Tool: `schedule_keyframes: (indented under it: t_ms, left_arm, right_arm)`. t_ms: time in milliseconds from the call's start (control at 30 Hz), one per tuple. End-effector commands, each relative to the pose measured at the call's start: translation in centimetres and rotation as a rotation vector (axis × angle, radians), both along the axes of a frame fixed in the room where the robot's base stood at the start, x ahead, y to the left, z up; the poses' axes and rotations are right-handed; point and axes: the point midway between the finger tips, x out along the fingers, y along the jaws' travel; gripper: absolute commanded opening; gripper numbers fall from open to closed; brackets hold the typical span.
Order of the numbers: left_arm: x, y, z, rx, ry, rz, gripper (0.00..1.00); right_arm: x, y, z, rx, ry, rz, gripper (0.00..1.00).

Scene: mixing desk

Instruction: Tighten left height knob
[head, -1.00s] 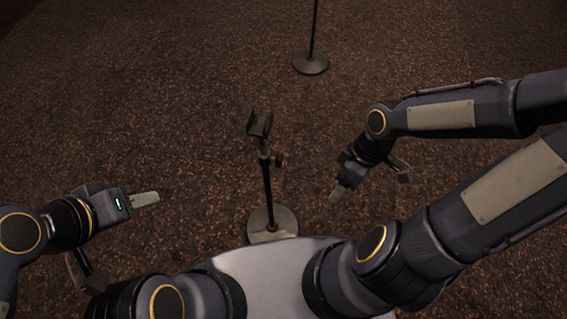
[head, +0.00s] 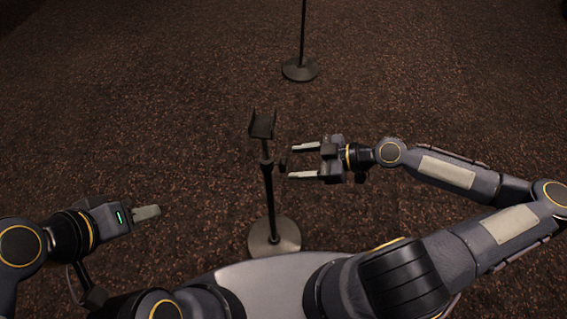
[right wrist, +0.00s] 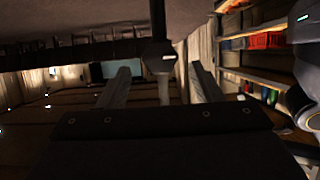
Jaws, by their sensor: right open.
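A black stand with a U-shaped cradle (head: 262,126) on top stands upright in front of me on a round base (head: 262,236). A small dark height knob (head: 283,162) sticks out from the right side of its pole. My right gripper (head: 291,161) is open, its two fingers pointing left at the knob, with the tips just to its right. In the right wrist view, the dark collar and knob (right wrist: 160,57) show between the open fingers (right wrist: 159,70). Contact cannot be told. My left gripper (head: 147,212) is low at the left, apart from the stand; its opening cannot be told.
A second stand (head: 300,69) with a round base stands further back on the brown speckled carpet. The floor around both stands is clear. The right wrist view shows shelves with coloured items (right wrist: 262,41) at the right.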

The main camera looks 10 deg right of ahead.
Motion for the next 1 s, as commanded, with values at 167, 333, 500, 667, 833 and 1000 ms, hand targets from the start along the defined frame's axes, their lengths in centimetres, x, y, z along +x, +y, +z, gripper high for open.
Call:
schedule_keyframes:
  t_ms: [167, 333, 500, 667, 833, 1000]
  left_arm:
    - [0.0, 0.0, -0.3, 0.000, 0.000, 0.000, 0.36]
    - [0.0, 0.0, -0.4, 0.000, 0.000, 0.000, 0.36]
    - [0.0, 0.0, -0.4, 0.000, 0.000, 0.000, 0.36]
    - [0.0, 0.0, -0.4, 0.000, 0.000, 0.000, 0.36]
    - [0.0, 0.0, -0.4, 0.000, 0.000, 0.000, 0.36]
    - [0.0, 0.0, -0.4, 0.000, 0.000, 0.000, 0.36]
  right_arm:
    - [0.8, 2.7, -1.2, -0.003, 0.001, 0.006, 0.59]
    - [1.2, 4.0, -1.8, -0.002, 0.002, 0.004, 0.59]
    - [1.4, 4.3, -1.9, -0.001, 0.003, 0.000, 0.59]
    - [1.4, 4.3, -1.9, -0.001, 0.003, 0.000, 0.59]
    - [1.4, 4.3, -1.9, -0.001, 0.003, 0.001, 0.37]
    - [1.4, 4.3, -1.9, -0.001, 0.003, 0.001, 0.15]
